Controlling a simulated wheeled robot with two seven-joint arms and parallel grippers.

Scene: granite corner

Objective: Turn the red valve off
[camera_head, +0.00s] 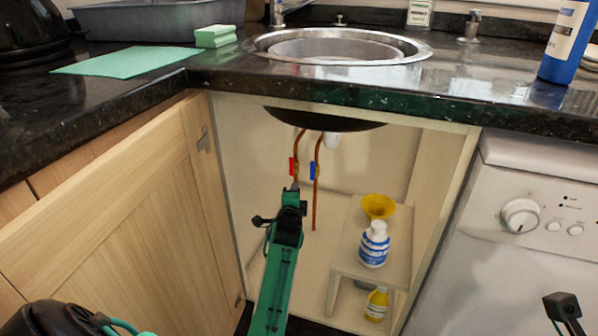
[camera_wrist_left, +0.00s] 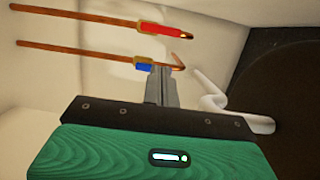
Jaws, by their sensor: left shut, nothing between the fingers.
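The red valve (camera_head: 292,166) sits on the left copper pipe inside the open cupboard under the sink. In the left wrist view the red valve (camera_wrist_left: 160,30) has its handle lying along its pipe. The blue valve (camera_head: 314,170) is on the pipe to its right, and also shows in the left wrist view (camera_wrist_left: 143,66). My left gripper (camera_head: 295,186) is shut and empty. Its fingertips (camera_wrist_left: 161,70) appear just below the red valve in the head view and beside the blue valve in the wrist view; contact cannot be told. My right gripper's fingers are not in view.
A wooden door (camera_head: 130,215) stands open at left. Right of my arm, a small shelf (camera_head: 345,262) holds a yellow funnel (camera_head: 378,206) and a blue-white bottle (camera_head: 374,246); a yellow bottle (camera_head: 377,304) stands below. A white drain pipe (camera_wrist_left: 215,108) is near the gripper.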

